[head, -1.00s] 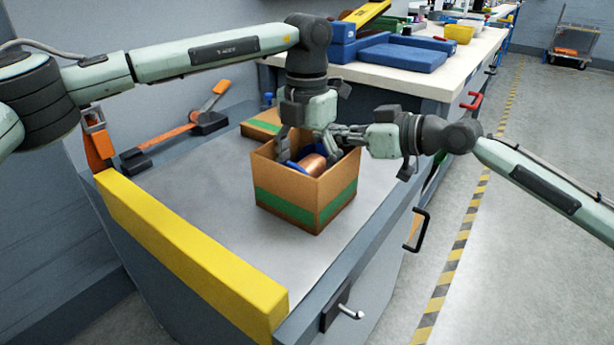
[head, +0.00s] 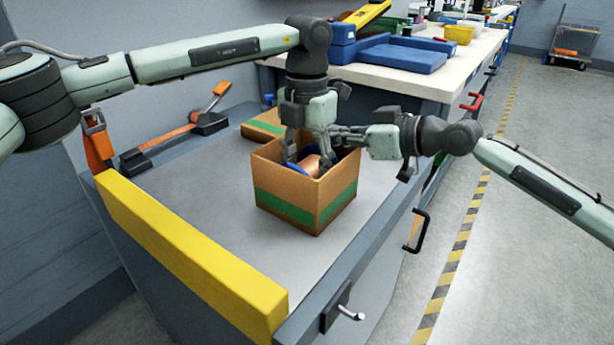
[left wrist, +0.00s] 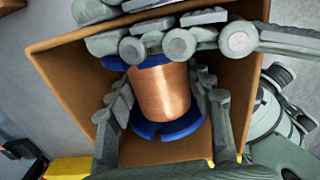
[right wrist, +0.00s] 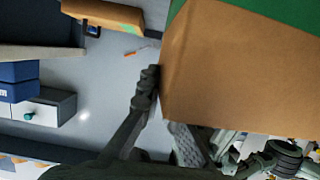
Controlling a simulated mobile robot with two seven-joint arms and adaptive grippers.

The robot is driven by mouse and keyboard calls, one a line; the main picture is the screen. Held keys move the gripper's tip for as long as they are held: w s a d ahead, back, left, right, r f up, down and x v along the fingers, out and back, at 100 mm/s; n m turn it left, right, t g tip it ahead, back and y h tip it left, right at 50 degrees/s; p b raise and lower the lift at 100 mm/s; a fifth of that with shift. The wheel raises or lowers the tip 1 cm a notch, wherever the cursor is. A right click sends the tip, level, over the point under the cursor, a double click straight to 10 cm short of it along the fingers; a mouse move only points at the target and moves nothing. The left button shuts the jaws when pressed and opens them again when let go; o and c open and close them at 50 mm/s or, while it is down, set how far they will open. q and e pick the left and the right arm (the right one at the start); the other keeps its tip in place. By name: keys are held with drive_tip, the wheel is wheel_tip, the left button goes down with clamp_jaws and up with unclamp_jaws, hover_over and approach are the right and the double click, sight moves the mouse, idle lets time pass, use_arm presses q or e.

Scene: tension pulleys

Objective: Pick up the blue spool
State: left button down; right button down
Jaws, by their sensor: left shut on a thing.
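The blue spool (head: 314,164), wound with copper wire, is inside the open cardboard box (head: 285,192) with a green band. In the left wrist view the spool (left wrist: 160,92) shows its copper winding and blue flanges. My left gripper (head: 306,160) reaches down into the box, shut on the spool with a finger on each side (left wrist: 166,108). My right gripper (head: 340,138) is at the box's far right rim. In the right wrist view its fingers (right wrist: 165,112) are by the box wall, which partly hides one, so its closure is unclear.
A second cardboard box (head: 262,126) lies behind. A yellow bar (head: 190,245) edges the grey bench (head: 215,200), whose front is clear. An orange-handled tool (head: 170,138) lies at the left. Blue cases (head: 400,57) stand on the white bench behind.

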sight(308, 163)
use_arm(q)
drive_tip(key=shift+r, duration=0.1)
wheel_tip(308, 163, up, 10)
idle(0.4)
use_arm(e)
drive_tip(key=c, duration=1.6)
unclamp_jaws()
drive_tip(key=shift+c, duration=0.2)
drive_tip(key=shift+s+a, duration=0.1)
drive_tip(key=shift+a, duration=0.05)
